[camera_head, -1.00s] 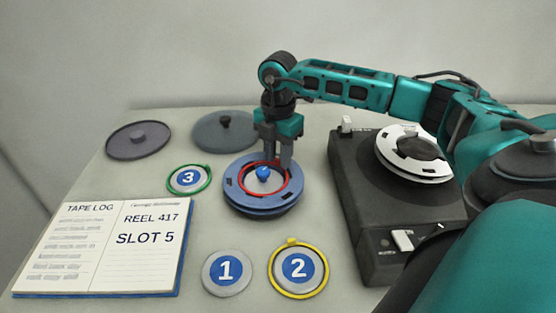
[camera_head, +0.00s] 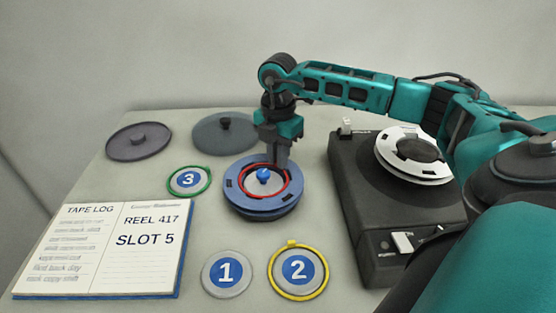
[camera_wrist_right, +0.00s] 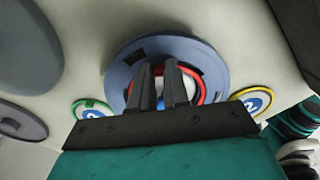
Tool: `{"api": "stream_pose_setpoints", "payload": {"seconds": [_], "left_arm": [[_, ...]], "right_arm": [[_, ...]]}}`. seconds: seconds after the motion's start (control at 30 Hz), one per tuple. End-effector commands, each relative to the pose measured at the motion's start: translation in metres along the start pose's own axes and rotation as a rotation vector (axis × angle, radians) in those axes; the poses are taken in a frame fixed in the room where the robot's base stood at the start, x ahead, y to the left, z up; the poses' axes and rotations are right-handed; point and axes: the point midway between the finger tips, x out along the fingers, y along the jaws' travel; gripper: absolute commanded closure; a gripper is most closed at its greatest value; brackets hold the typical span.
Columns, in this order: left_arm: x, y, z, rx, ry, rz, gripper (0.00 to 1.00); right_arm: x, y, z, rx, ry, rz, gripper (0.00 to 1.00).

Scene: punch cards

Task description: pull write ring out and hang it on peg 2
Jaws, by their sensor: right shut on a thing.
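The red write ring (camera_head: 245,183) is at the face of the blue reel (camera_head: 250,208), around its hub with a blue knob (camera_head: 263,174). My right gripper (camera_head: 281,166) points down over the reel's far right part and is shut on the red ring. In the right wrist view its fingers (camera_wrist_right: 160,72) cover part of the red ring (camera_wrist_right: 203,88). Peg 2 shows as a blue label "2" (camera_head: 298,270) on a grey disc, with a yellow ring (camera_head: 274,284) around it. My left gripper is not in view.
Disc "1" (camera_head: 227,272) is left of disc "2"; disc "3" (camera_head: 189,180) has a green ring. An open log book (camera_head: 150,270) lies at left. Two grey lids (camera_head: 139,141) lie behind. A dark machine (camera_head: 375,235) with a white reel (camera_head: 443,175) stands at right.

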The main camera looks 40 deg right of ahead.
Motion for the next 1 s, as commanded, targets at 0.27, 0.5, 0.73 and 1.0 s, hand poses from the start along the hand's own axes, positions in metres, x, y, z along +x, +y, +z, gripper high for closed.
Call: {"api": "stream_pose_setpoints", "payload": {"seconds": [0.27,0.5,0.73,1.0], "left_arm": [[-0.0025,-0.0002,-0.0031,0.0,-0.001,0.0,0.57],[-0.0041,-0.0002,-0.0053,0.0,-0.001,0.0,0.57],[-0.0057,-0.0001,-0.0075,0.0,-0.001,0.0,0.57],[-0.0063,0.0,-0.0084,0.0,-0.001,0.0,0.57]], "right_arm": [[-0.0055,0.0005,0.0,0.0,0.001,0.002,1.0],[-0.0081,0.0004,0.0,0.0,0.0,0.002,1.0],[-0.0108,0.0003,0.0,0.0,0.0,0.002,1.0],[-0.0118,0.0003,-0.0001,0.0,0.0,0.002,1.0]]}}
